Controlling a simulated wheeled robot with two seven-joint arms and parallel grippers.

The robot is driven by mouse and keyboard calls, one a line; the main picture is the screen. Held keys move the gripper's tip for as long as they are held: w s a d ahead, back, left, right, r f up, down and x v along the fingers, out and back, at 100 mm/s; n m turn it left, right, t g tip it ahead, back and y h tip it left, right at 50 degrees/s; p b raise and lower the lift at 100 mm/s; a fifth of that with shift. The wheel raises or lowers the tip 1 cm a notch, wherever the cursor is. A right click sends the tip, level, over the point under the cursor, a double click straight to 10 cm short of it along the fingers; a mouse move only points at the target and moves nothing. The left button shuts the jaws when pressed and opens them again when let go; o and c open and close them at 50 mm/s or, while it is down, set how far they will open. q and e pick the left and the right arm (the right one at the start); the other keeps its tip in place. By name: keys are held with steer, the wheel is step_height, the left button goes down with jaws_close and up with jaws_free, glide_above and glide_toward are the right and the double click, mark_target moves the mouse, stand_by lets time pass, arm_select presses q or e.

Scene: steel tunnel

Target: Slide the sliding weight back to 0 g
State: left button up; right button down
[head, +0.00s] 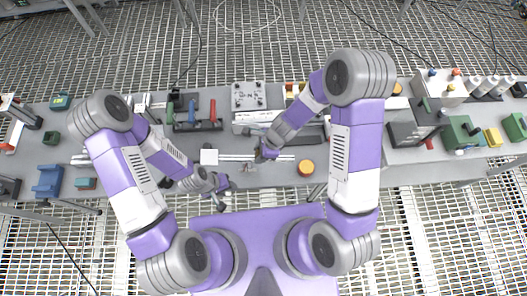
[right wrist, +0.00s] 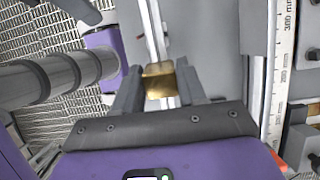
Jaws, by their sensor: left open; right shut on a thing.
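The sliding weight is a small brass block (right wrist: 158,84) on a pale metal beam (right wrist: 151,27) in the right wrist view. My right gripper (right wrist: 160,72) is shut on it, one finger on each side. In the head view the beam (head: 236,158) runs left to right along the bench's front part, with a pale square plate (head: 209,157) at its left end. My right gripper (head: 264,155) is over the beam's middle and hides the weight there. My left gripper (head: 225,186) is open and empty by the bench's front edge, below the beam. No 0 g mark is readable.
An orange-topped round jar (head: 306,167) stands right of the beam. Behind are a tool rack (head: 196,126) and a grey block with holes (head: 249,96). A ruler (right wrist: 282,75) marked 300 mm lies to the right in the wrist view. Boxes crowd the bench's right side.

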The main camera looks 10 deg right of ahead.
steer(key=shift+a+r, duration=0.1)
steer(key=shift+a, duration=0.05)
steer(key=c, duration=0.7)
jaws_free()
steer(key=shift+a, duration=0.1)
steer(key=p+v, duration=0.2)
steer(key=v, duration=0.5)
steer(key=shift+r+p, duration=0.25)
steer(key=shift+p, duration=0.1)
